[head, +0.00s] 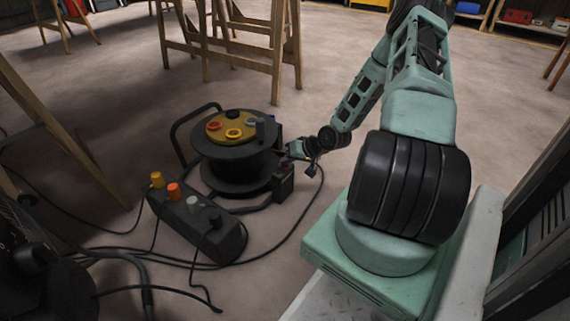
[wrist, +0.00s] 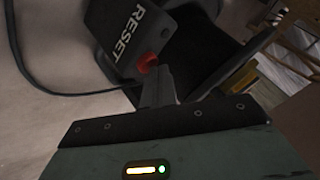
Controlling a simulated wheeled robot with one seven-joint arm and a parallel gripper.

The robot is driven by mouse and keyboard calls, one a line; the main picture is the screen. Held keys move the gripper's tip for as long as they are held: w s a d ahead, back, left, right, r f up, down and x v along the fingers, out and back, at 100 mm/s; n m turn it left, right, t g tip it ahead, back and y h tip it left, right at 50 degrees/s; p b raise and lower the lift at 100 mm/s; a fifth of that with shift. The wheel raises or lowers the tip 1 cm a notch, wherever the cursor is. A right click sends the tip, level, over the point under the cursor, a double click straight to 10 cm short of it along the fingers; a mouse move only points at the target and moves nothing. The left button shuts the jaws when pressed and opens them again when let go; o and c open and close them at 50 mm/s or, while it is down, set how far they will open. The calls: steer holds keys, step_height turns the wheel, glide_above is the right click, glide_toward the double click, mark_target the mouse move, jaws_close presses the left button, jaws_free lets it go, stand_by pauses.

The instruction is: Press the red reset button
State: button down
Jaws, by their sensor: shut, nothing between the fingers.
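The red reset button (wrist: 147,62) shows in the wrist view on a dark box (wrist: 122,40) marked RESET in white letters. My gripper (wrist: 158,75) is shut and empty, with its fingertips at the button, partly covering it. I cannot tell whether they touch it or press it in. In the head view my gripper (head: 284,155) reaches the right side of a black cable reel (head: 235,165), by the small dark box (head: 284,183). The button itself cannot be made out there.
Black cables (head: 170,262) loop over the floor around both. Wooden trestles (head: 232,45) stand behind the reel. The floor right of the trestles is clear.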

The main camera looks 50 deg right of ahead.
mark_target(288, 166)
steer(key=shift+r+p, duration=0.8)
steer(key=shift+p, duration=0.1)
step_height(288, 166, up, 5)
steer(key=p, duration=0.5)
stand_by(0.6)
